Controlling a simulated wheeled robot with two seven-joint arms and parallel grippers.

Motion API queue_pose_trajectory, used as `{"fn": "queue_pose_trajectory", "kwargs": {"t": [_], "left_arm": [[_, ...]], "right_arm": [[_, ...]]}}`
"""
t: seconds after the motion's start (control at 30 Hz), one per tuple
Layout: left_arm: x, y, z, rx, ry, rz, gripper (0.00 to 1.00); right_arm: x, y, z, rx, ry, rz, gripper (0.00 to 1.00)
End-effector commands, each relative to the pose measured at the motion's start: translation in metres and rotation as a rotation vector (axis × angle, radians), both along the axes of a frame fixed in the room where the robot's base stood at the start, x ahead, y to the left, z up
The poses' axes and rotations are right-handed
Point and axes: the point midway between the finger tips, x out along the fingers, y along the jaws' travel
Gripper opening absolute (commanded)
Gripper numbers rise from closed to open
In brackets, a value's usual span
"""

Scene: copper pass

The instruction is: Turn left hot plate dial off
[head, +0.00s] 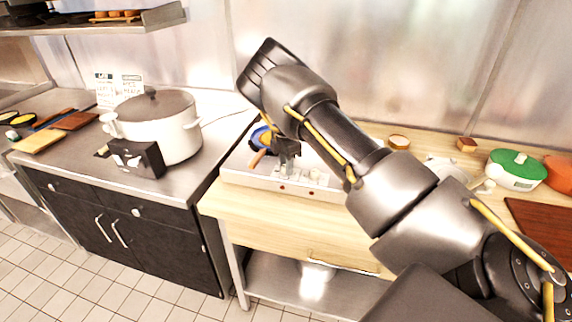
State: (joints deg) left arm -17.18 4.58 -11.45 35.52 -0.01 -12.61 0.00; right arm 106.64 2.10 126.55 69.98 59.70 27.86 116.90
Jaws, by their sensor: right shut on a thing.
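The white hot plate (236,174) stands on the wooden counter in the middle of the head view. Small red marks show on its front face, and pale knob shapes (314,174) sit near its front edge. My right arm reaches in from the right and covers much of the hot plate. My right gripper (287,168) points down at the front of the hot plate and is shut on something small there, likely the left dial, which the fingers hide. A blue pan (257,133) with food in it sits on the hot plate behind the gripper. My left gripper is not in view.
A large white lidded pot (184,137) and a black box (137,158) stand on the steel counter at left. A green-lidded pot (517,167), an orange pot (559,173) and a brown board (541,228) are at right. The wooden counter front (262,210) is clear.

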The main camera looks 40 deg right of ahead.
Motion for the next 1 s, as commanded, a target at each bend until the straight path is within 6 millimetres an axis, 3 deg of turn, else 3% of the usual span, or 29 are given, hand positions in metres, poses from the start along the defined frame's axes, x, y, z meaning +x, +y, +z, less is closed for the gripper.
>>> {"fn": "queue_pose_trajectory", "kwargs": {"t": [0.27, 0.3, 0.43, 0.77, 1.0], "left_arm": [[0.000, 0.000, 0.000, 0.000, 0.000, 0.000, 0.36], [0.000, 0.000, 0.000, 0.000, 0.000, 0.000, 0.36], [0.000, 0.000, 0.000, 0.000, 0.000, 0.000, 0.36], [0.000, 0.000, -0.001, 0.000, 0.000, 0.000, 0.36], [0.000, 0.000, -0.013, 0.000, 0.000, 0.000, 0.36]], "right_arm": [[0.000, 0.000, 0.000, 0.000, 0.000, -0.001, 0.07], [0.000, 0.000, 0.000, 0.000, 0.000, -0.001, 0.35], [0.000, 0.000, 0.000, 0.000, 0.000, -0.001, 0.52], [0.000, 0.000, 0.003, 0.000, -0.001, 0.000, 0.52], [0.001, 0.000, 0.038, 0.000, -0.005, 0.000, 0.52]]}}
